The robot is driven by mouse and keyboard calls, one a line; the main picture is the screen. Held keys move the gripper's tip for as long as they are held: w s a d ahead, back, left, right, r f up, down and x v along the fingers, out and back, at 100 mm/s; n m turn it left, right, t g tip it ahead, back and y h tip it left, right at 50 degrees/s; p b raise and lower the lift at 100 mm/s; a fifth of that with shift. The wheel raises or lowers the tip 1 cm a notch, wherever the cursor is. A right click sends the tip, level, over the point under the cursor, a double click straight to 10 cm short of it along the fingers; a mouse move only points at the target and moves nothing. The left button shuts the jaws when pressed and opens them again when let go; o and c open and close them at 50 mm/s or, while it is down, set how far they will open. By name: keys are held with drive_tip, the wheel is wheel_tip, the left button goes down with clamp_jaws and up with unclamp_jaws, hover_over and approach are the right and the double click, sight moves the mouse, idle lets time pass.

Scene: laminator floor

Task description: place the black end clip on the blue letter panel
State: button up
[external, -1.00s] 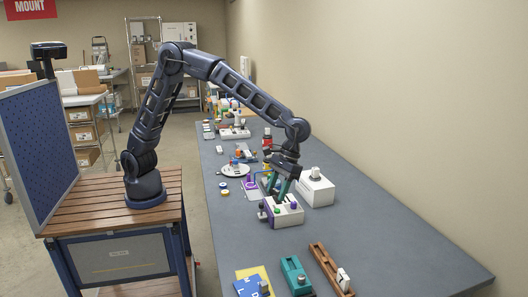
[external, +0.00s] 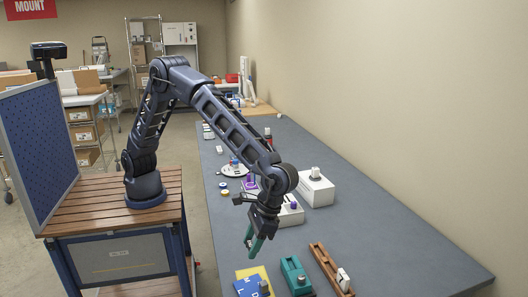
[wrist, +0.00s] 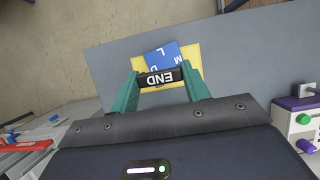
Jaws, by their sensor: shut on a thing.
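The clip is too small to make out in the external view. The blue letter panel (external: 248,287) lies on a yellow sheet at the near end of the table. It also shows in the wrist view (wrist: 165,54), with white letters, just beyond the clip and partly hidden by it. My gripper is above the table, short of the panel and apart from it.
A teal device (external: 295,276) and a brown wooden rail (external: 331,268) with a white piece stand right of the panel. A white box with coloured knobs (external: 291,212) is behind my gripper. The grey table (external: 390,240) is clear at the right.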

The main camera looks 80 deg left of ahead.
sight(248, 288)
wheel_tip(248, 288, down, 14)
drive_tip(key=shift+f, duration=0.15)
idle(0.4)
drive_tip(key=shift+f, duration=0.15)
drive_tip(key=o, duration=0.9)
drive_tip(key=shift+o, duration=0.2)
drive_tip(key=v, duration=1.2)
drive_tip(key=shift+r, duration=0.25)
